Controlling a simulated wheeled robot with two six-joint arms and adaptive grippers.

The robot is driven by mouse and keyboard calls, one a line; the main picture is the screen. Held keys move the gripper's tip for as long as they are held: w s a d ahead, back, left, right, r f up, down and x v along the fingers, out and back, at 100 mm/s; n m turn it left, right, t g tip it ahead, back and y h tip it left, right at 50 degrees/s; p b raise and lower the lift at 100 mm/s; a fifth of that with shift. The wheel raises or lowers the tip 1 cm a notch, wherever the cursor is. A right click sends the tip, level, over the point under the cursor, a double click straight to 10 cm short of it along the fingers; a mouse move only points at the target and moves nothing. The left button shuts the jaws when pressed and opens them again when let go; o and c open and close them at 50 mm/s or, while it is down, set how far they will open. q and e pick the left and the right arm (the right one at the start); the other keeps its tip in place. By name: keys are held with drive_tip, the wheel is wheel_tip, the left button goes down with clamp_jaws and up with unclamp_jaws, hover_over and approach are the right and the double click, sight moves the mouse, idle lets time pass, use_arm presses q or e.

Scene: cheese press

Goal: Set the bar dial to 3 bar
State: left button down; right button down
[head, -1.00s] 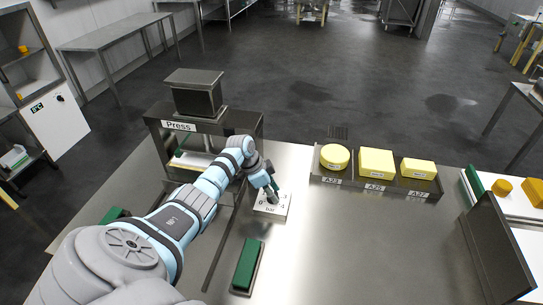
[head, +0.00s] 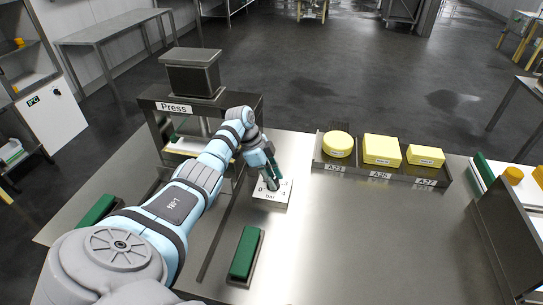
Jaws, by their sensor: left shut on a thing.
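The bar dial's white plate (head: 268,205), marked "bar", lies on the steel table to the right of the press. My left gripper (head: 272,184) points down over the plate and is shut on the dial's knob, which its fingers mostly hide. A "4" shows at the right of the plate; the other marks and the pointer are too covered or small to read. My right gripper is not in view.
The press (head: 196,90) stands behind my left arm. A tray (head: 318,165) with several yellow cheeses is at the back right. A green block (head: 243,254) lies in front of the dial. The table's middle right is clear.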

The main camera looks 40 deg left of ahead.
use_arm(q)
drive_tip(key=c, duration=1.3)
unclamp_jaws()
drive_tip(key=v, duration=1.2)
